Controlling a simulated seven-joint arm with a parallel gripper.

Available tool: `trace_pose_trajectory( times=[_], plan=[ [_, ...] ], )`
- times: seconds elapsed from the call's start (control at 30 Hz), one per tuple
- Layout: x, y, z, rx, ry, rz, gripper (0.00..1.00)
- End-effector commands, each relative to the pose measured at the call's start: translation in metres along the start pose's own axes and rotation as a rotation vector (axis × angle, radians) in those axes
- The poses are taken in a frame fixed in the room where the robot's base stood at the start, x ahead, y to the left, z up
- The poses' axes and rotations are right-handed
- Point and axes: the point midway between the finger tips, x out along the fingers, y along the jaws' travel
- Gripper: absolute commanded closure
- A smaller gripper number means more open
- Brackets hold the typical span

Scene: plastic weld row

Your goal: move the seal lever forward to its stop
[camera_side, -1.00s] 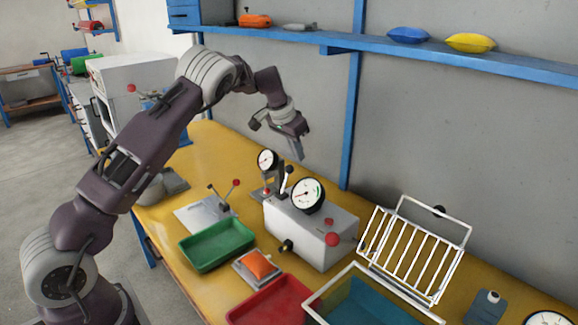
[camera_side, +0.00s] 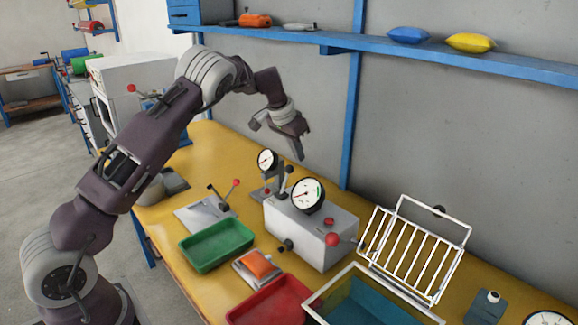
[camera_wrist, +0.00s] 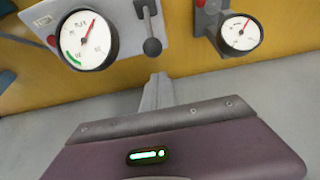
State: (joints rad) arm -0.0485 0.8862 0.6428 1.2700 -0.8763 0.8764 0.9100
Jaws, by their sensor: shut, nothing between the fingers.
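A grey machine box (camera_side: 318,232) stands on the yellow bench with a round gauge (camera_side: 307,195) on top. A short lever with a dark ball knob (camera_side: 289,169) rises behind this gauge; no label shows that it is the seal lever. In the wrist view the dark knob (camera_wrist: 152,46) hangs from its pale shaft, beside the gauge (camera_wrist: 88,40). My gripper (camera_side: 299,156) is shut and empty, above and behind the machine near the wall. In the wrist view the closed fingertips (camera_wrist: 158,80) are close to the knob but apart from it.
A second gauge (camera_side: 267,160) stands behind the machine. A red-knobbed lever (camera_side: 236,183) rises from a plate at left. A green tray (camera_side: 217,246), a red tray (camera_side: 270,303), an orange pouch (camera_side: 258,263) and a white wire rack (camera_side: 415,252) surround the machine. The wall is close behind my gripper.

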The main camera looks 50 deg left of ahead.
Motion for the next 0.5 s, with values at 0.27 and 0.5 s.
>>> trace_pose_trajectory(
  times=[0.27,0.5],
  plan=[
    [0.019,-0.001,0.009,-0.002,-0.002,0.000,1.00],
    [0.033,0.000,0.015,0.000,-0.002,0.000,1.00]
  ],
)
